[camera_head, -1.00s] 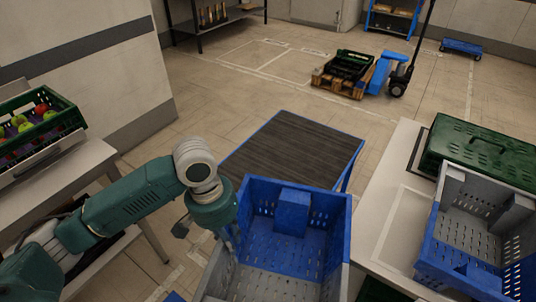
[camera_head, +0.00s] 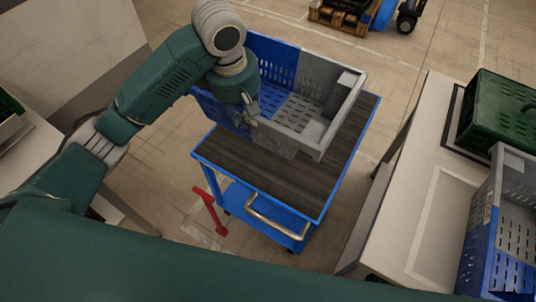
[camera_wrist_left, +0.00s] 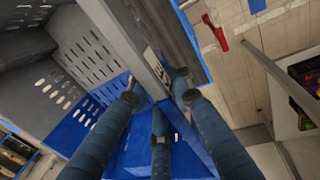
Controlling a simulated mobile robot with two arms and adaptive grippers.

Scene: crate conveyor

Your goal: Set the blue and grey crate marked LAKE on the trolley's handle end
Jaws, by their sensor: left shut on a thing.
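A blue and grey crate (camera_head: 318,142) is over the far part of the trolley (camera_head: 240,165), blue side left, grey side right. Whether it rests on the dark top or hangs just above it I cannot tell. The trolley's metal handle (camera_head: 275,222) is at the near end, where the top is bare. My left gripper (camera_head: 248,118) is shut on the crate's near wall. In the left wrist view the fingers (camera_wrist_left: 160,98) straddle that wall (camera_wrist_left: 125,40), and a label (camera_wrist_left: 156,68) there is partly hidden and unreadable. My right gripper is not in view.
On the right, a white table (camera_head: 405,200) holds a green crate (camera_head: 500,110) and another blue and grey crate (camera_head: 478,240). A red part (camera_head: 209,210) sticks out left of the trolley. A pallet (camera_head: 345,18) stands far back on open floor.

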